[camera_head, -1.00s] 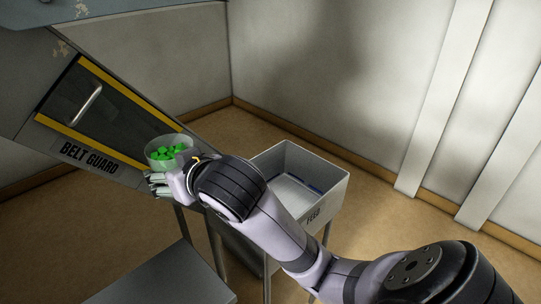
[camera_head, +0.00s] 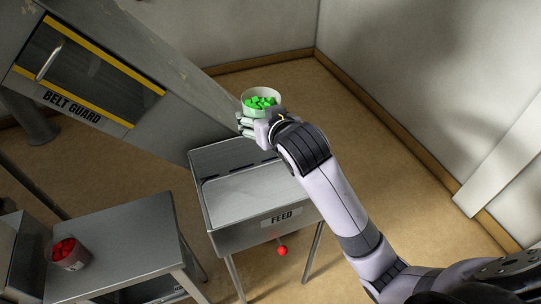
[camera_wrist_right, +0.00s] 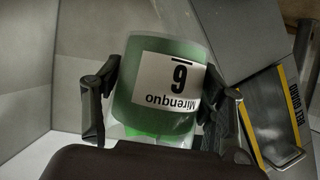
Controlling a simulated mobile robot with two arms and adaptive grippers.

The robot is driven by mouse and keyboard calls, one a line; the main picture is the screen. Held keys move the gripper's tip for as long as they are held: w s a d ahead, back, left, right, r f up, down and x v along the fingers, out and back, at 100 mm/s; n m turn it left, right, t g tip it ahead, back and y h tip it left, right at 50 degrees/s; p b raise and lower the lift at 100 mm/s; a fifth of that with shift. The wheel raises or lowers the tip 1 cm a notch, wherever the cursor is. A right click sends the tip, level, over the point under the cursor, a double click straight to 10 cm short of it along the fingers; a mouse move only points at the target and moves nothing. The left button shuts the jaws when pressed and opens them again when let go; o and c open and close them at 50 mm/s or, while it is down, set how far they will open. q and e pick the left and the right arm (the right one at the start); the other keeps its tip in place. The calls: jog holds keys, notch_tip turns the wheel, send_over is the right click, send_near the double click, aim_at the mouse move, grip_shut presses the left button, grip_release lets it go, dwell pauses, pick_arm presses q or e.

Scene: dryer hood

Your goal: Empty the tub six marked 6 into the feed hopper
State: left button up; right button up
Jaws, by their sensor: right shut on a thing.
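A clear tub (camera_head: 262,103) of green pieces is held upright in my right gripper (camera_head: 252,122), beyond the feed hopper's far right corner in the head view. In the right wrist view the gripper fingers (camera_wrist_right: 165,100) are shut on both sides of the tub (camera_wrist_right: 150,120). The grey feed hopper (camera_head: 236,238), marked FEED, stands on legs below. My left gripper is not in view.
A tub of red pieces (camera_head: 70,254) stands on a grey table (camera_head: 130,240) at left. The sloping belt guard housing (camera_head: 150,70) rises behind the hopper's left. A red ball knob (camera_head: 282,251) hangs below the hopper's front.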

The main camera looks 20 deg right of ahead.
jog(key=s+a+f+n+y+p, duration=0.1)
jog(key=a+f+p, duration=0.3)
jog(key=f, duration=0.4)
jog(key=s+a+f+n+y+p, duration=0.1)
jog(key=s+a+f+p, duration=0.3)
jog(key=a+f, duration=0.3)
notch_tip(320, 180, down, 3)
jog(key=shift+a+r+n+p, duration=0.2)
jog(key=shift+n+p, duration=0.1)
jog(key=shift+p, duration=0.15)
jog(key=shift+d+g+y, duration=0.25)
jog(key=shift+g+y, duration=0.05)
jog(key=shift+y, duration=0.1)
jog(key=shift+w+d+f+m+g+y, duration=0.1)
jog(key=shift+w+d+m+g+y, duration=0.25)
jog(key=shift+d+m+y, duration=0.3)
jog(key=shift+w+d+f+m+g+y, duration=0.1)
jog(key=shift+w+d+m+g+y, duration=0.25)
jog(key=shift+m, duration=0.5)
jog(key=shift+s, duration=0.15)
